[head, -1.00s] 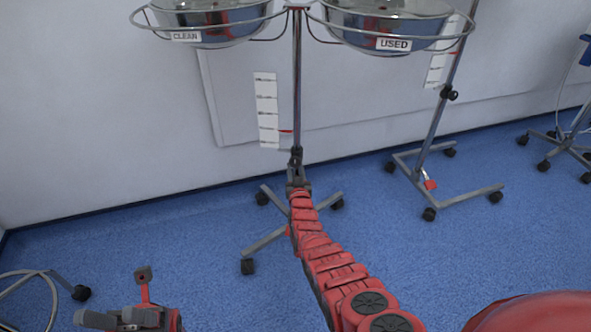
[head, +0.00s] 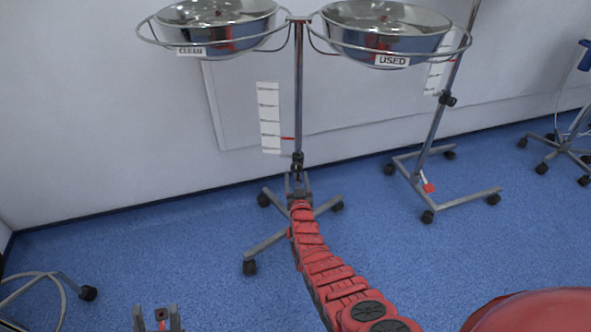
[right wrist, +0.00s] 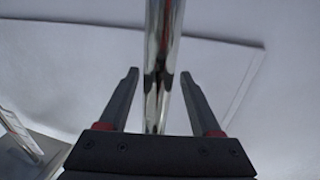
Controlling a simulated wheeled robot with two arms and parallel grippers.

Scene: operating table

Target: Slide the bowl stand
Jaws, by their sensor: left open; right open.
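The bowl stand has an upright metal pole (head: 298,95) on a wheeled base (head: 265,242) in the head view. Its rings hold two steel bowls, the left labelled CLEAN (head: 215,32) and the right labelled USED (head: 385,35). My right gripper (head: 298,180) is at the lower pole, just above the base. In the right wrist view, the pole (right wrist: 163,70) stands between the two spread fingers of my right gripper (right wrist: 163,100); I cannot tell whether they touch it. My left gripper (head: 157,318) is open and empty at the bottom left, away from the stand.
A second wheeled stand (head: 440,120) stands right of the bowl stand. Another wheeled base (head: 560,150) is at the far right. A caster with a curved tube (head: 88,293) is at lower left. The wall (head: 100,100) is close behind; blue floor (head: 160,245) is clear at left.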

